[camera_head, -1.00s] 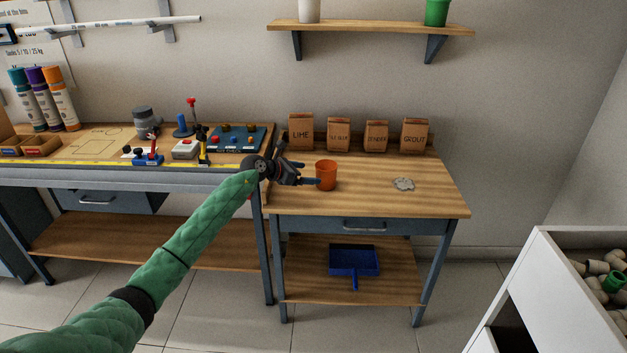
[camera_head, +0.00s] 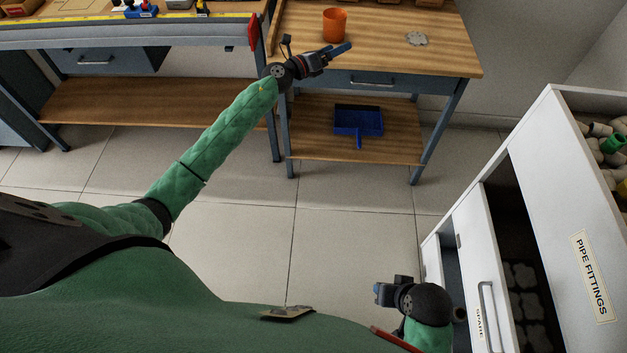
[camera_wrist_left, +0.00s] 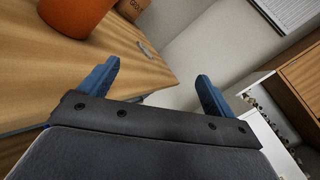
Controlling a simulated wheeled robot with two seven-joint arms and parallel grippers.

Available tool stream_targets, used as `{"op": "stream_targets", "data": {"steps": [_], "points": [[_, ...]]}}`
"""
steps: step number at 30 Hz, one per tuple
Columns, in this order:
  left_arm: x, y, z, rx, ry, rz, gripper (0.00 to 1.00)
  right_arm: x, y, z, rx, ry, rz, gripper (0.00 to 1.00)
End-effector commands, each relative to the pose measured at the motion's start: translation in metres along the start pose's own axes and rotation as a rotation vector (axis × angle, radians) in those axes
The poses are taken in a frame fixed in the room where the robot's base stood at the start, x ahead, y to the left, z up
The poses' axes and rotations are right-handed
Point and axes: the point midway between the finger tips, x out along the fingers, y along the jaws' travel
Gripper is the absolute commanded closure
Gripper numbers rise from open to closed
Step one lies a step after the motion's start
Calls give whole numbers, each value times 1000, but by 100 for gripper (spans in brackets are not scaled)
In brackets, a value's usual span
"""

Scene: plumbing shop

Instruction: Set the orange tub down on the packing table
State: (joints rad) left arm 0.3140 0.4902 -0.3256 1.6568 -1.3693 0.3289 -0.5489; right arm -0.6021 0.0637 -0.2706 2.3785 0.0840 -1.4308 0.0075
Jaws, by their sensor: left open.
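The orange tub (camera_head: 334,25) stands upright on the wooden top of the packing table (camera_head: 400,55), left of its middle. It also shows at the top left of the left wrist view (camera_wrist_left: 75,12), cut off by the frame edge. My left gripper (camera_head: 340,50) is by the table's front edge, nearer to me than the tub and apart from it. Its blue fingers are spread with nothing between them in the left wrist view (camera_wrist_left: 157,82). My right gripper (camera_head: 380,293) is low at the lower right, beside a white cabinet; its finger gap is not clear.
A blue dustpan (camera_head: 358,122) is on the lower shelf. A workbench (camera_head: 130,38) adjoins on the left. The white pipe fittings cabinet (camera_head: 565,200) stands at the right, with open compartments.

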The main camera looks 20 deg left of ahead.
Motion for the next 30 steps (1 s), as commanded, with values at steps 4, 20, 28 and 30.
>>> {"op": "stream_targets", "data": {"steps": [4,20,28,30], "points": [[-25,-25,-37,-326,-180,37,10,1,-1,6,3,-10,-2,64],[-181,-60,-206,-1518,-687,530,10,0,0,0,0,0,-1,64],[-283,-126,-321,-2040,-830,992,10,-1,0,-3,-1,4,0,64],[-307,-153,-346,-2150,-847,1126,10,-1,0,-3,-1,4,0,64]]}}
